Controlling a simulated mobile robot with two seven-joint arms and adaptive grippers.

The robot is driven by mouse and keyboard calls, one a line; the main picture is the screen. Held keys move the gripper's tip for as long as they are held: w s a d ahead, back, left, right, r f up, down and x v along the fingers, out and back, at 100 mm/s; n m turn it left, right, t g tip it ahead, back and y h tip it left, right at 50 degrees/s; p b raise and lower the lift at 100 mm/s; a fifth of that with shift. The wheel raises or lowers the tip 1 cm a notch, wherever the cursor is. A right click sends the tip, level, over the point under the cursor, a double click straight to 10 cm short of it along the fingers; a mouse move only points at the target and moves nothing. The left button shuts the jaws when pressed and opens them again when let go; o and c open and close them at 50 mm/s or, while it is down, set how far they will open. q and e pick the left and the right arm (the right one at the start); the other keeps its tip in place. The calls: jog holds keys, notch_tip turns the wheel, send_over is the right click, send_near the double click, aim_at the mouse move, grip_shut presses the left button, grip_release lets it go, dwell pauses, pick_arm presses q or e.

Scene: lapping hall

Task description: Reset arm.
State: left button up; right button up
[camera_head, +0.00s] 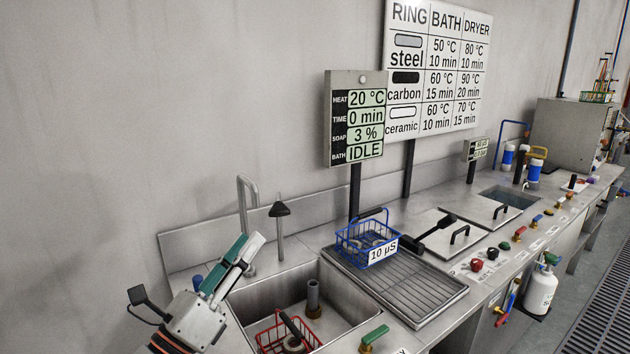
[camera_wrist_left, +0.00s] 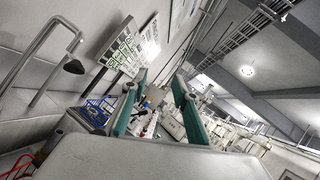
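My left gripper (camera_head: 248,240) is raised above the left edge of the sink, its fingers pointing up and to the right. In the left wrist view its two teal-padded fingers (camera_wrist_left: 161,78) stand apart with nothing between them, so it is open and empty. The wrist camera looks along the counter past the fingers, with the picture tilted. My right gripper is in neither view.
A sink (camera_head: 348,303) with a red wire basket (camera_head: 272,342) lies just right of my left gripper. A grey faucet (camera_head: 243,205) stands behind it. A blue basket labelled 10 µS (camera_head: 352,246) sits on the ribbed drainboard (camera_head: 432,292). A display (camera_head: 340,118) stands behind.

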pick_arm(q)
jog(key=s+a+f+n+g+y, duration=0.2)
jog(key=s+a+f+n+y, duration=0.1)
jog(key=a+f+n+y, duration=1.4)
jog(key=s+a+f+n+g, duration=0.3)
jog(key=s+f+n+g, duration=0.25)
jog(key=s+f, duration=0.4)
jog(key=s+a+f+n+g, duration=0.45)
jog(key=s+f+n, duration=0.3)
jog(key=s, duration=0.25)
jog(key=d+f+n+t+h+b, duration=0.2)
jog(key=d+f+h+b, duration=0.3)
jog(key=d+f, duration=1.1)
notch_tip(320, 180, down, 5)
jog(key=shift+d+r+t+h, duration=0.2)
jog(key=shift+d+t+h, duration=0.25)
jog(key=shift+h, duration=0.75)
